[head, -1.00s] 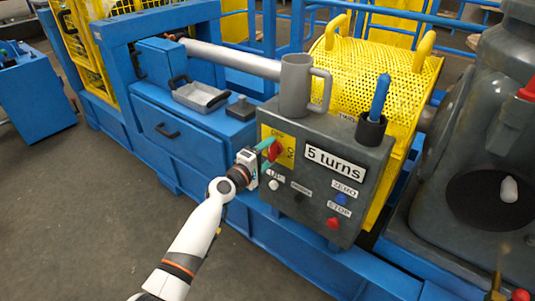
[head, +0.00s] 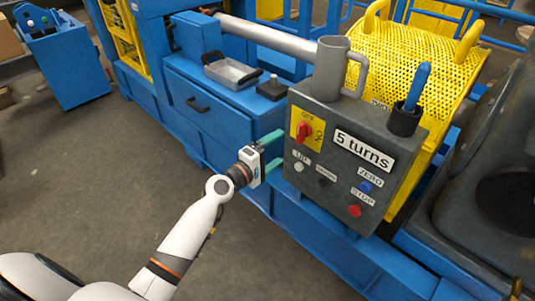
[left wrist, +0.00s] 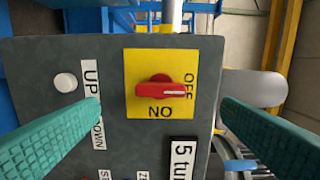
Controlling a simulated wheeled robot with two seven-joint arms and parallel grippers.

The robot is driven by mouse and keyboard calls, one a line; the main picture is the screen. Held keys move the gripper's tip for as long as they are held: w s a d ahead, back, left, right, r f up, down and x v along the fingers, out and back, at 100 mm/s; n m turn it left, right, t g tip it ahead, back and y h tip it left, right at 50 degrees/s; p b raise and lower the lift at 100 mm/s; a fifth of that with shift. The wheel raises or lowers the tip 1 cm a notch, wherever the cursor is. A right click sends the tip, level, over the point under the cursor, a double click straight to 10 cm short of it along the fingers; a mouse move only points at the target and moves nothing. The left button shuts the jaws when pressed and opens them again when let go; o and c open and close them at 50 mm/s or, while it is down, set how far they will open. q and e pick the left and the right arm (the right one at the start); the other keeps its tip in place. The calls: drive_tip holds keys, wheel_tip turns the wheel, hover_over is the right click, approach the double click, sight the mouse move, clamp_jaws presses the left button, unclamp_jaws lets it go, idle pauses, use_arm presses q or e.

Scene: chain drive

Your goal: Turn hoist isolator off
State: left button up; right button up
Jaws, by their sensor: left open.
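The hoist isolator is a red rotary knob (head: 303,132) on a yellow plate marked OFF and ON, on the grey control box (head: 336,195). In the left wrist view the knob (left wrist: 160,91) lies across the picture, and its white-marked end points at the word OFF. My left gripper (head: 273,150), with green fingers, is open and empty just left of the box in the head view, apart from the knob. In the left wrist view the fingers stand wide on both sides of the knob, with a clear gap. My right gripper is not seen.
The box also carries a white button (head: 299,167), a blue button (head: 365,187) and a red stop button (head: 355,211). A grey mug (head: 328,75) and a black cup (head: 404,121) holding a blue-handled tool stand on top. Open floor lies at the left.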

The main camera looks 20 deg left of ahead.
use_arm(q)
drive_tip(key=shift+v, duration=1.5)
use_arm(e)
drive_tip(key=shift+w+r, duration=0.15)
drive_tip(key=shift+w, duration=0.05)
